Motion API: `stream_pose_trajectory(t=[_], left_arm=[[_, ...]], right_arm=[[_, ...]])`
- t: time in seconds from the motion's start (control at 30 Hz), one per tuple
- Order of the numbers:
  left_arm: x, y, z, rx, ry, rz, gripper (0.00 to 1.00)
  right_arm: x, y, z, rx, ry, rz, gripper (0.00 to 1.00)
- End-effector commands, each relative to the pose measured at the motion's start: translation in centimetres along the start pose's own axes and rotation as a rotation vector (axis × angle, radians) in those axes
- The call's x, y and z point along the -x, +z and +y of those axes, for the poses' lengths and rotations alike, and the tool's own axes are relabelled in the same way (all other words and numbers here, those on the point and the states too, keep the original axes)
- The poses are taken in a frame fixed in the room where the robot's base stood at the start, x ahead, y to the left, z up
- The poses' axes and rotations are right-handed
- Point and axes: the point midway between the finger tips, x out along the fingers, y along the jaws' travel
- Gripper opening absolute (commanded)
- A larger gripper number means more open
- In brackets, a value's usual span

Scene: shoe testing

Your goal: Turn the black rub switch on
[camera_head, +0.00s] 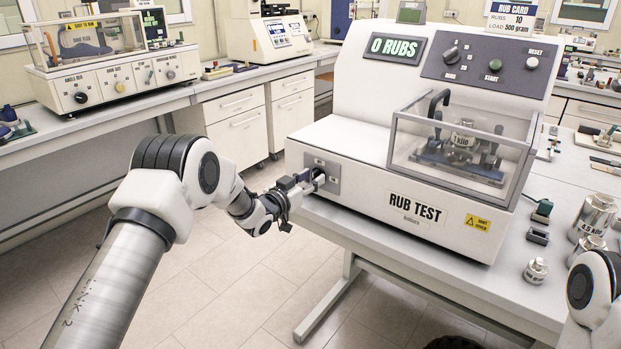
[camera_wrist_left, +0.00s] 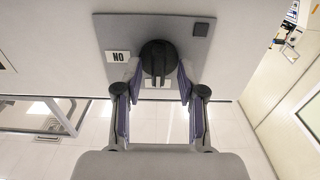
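The black rub switch (camera_wrist_left: 158,60) is a round knob with a raised ridge on a grey side panel (camera_head: 331,170) of the white rub test machine (camera_head: 355,190). A label (camera_wrist_left: 118,57) beside it reads ON, upside down in the left wrist view. My left gripper (camera_wrist_left: 159,80) is open, its purple-padded fingertips on either side of the knob. They look apart from the ridge; whether they touch the knob's rim I cannot tell. In the head view my left gripper (camera_head: 315,179) is at the panel and mostly hides the knob. My right gripper is out of view.
The machine's display (camera_head: 395,48) reads 0 RUBS. A clear cover (camera_head: 462,140) encloses its rubbing rig. Metal weights (camera_head: 535,270) stand on the table at right, near part of my right arm. Open floor lies left of the table, with another bench (camera_head: 95,115) behind.

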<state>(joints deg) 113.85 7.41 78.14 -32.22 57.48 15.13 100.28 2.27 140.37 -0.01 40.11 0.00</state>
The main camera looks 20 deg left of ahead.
Motion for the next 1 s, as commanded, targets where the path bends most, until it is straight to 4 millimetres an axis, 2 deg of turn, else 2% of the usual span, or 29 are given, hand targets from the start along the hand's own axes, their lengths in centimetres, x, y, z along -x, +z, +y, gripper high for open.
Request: stream_pose_trajectory(t=[0.17, 0.2, 0.3, 0.67, 1.0], left_arm=[[-0.1, 0.1, 0.0, 0.000, 0.000, 0.000, 0.40], [0.0, 0.1, 0.0, 0.000, 0.000, 0.000, 0.33], [0.0, 0.1, 0.0, 0.000, 0.000, 0.000, 0.00], [0.0, 0.1, 0.0, -0.011, 0.000, 0.000, 0.00], [0.0, 0.4, 0.1, -0.148, 0.000, 0.001, 0.00]], right_arm=[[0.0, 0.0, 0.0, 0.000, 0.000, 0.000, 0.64], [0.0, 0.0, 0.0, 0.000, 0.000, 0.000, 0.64], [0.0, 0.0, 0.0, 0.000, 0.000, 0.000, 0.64], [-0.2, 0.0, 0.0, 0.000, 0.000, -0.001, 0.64], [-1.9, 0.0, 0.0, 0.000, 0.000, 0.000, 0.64]])
